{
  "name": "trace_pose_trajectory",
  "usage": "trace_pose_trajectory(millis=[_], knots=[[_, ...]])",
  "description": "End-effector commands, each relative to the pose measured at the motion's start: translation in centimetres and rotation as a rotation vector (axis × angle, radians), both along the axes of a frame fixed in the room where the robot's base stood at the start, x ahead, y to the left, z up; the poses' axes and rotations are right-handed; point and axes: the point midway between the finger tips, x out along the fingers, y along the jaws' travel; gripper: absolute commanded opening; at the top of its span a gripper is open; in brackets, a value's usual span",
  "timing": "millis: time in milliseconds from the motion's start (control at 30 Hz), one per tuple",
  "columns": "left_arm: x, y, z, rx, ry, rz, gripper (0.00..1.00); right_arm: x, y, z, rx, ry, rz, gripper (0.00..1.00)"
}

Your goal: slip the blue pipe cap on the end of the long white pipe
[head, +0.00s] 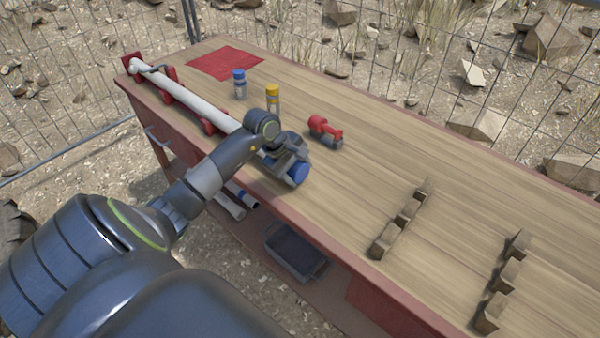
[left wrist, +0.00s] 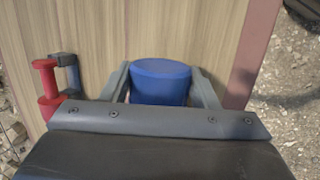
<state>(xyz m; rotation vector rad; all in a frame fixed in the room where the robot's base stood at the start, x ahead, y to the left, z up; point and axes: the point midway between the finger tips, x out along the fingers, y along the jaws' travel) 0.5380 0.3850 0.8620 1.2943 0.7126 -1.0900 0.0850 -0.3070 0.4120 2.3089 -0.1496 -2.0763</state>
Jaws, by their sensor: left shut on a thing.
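My left gripper (head: 290,172) is shut on the blue pipe cap (head: 299,173), near the front edge of the workbench. In the left wrist view the blue cap (left wrist: 160,82) sits between the two fingers of the left gripper (left wrist: 163,90). The long white pipe (head: 185,97) lies along the bench's front edge in red holders, at the left. Its right end is hidden behind my left gripper and wrist, so I cannot tell whether the cap touches it. My right gripper is not in view.
A red tool (head: 325,132) lies just beyond my gripper. A blue-capped bottle (head: 239,84) and a yellow-capped bottle (head: 273,98) stand behind the pipe, near a red cloth (head: 225,63). Notched wooden racks (head: 400,220) stand at right. The bench (head: 400,150) between is clear.

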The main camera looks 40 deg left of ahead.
Motion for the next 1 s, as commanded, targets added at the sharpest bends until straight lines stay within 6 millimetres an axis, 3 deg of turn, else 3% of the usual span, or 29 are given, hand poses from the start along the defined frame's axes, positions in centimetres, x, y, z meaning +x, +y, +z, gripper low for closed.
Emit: trace_pose_trajectory(millis=[67, 100, 267, 667, 1000], knots=[[0.0, 0.2, 0.0, 0.001, 0.000, 0.000, 0.40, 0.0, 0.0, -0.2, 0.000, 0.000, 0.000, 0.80], [0.0, 0.2, 0.0, 0.000, -0.001, 0.000, 0.58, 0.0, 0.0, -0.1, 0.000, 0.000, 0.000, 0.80], [0.0, 0.2, 0.0, 0.000, 0.000, 0.000, 0.79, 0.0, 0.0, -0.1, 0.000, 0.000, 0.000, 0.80], [-0.2, 0.4, 0.6, 0.001, -0.001, -0.001, 0.80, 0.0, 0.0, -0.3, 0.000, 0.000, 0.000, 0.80], [-2.4, 1.8, 5.8, 0.008, -0.002, -0.001, 0.80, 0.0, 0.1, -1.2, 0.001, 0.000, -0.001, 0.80]])
